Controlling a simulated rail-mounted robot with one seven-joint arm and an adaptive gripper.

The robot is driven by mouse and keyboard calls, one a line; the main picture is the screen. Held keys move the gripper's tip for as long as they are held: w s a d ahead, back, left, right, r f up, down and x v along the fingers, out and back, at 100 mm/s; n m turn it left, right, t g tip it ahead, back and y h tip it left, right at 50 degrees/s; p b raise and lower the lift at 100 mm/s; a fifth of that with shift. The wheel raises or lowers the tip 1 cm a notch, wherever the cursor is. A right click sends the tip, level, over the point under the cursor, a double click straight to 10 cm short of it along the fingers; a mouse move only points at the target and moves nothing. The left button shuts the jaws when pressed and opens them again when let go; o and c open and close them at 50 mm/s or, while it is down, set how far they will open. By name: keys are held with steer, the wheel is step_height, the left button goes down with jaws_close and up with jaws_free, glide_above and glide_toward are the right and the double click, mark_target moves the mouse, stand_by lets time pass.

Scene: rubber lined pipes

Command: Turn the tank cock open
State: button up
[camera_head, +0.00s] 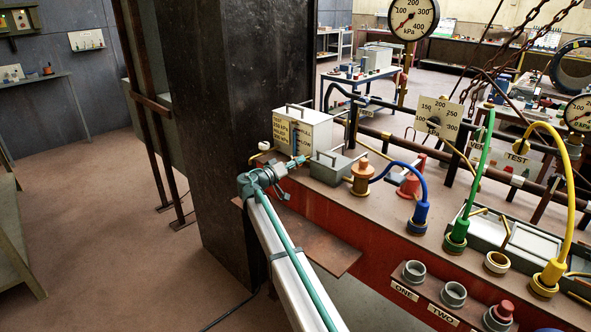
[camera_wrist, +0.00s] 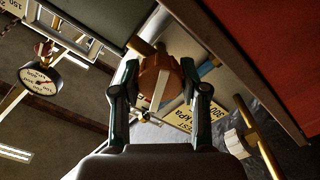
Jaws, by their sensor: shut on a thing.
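My gripper (camera_head: 289,166) is at the front of a pale grey tank box (camera_head: 313,132) in the head view, low near its front edge. In the wrist view my gripper (camera_wrist: 160,88) has its two fingers on either side of a brown, many-sided cock body with a pale flat lever (camera_wrist: 160,90) across it. It is shut on this cock. In the head view the cock is hidden behind my gripper, and how far it is turned cannot be told there.
A smaller grey box (camera_head: 331,168) and a brass fitting (camera_head: 362,176) with a blue hose (camera_head: 408,170) stand close to the right. A dark column (camera_head: 222,120) rises at the left. A white knob on a brass rod (camera_wrist: 236,143) shows in the wrist view.

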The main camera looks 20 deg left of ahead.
steer(key=n+b, duration=0.1)
steer(key=n, duration=1.1)
steer(key=shift+n+p, duration=0.3)
steer(key=shift+p, duration=0.1)
stand_by(0.3)
steer(key=o, duration=1.1)
steer(key=shift+f, duration=0.1)
steer(key=shift+o, duration=0.2)
steer(key=v, duration=1.2)
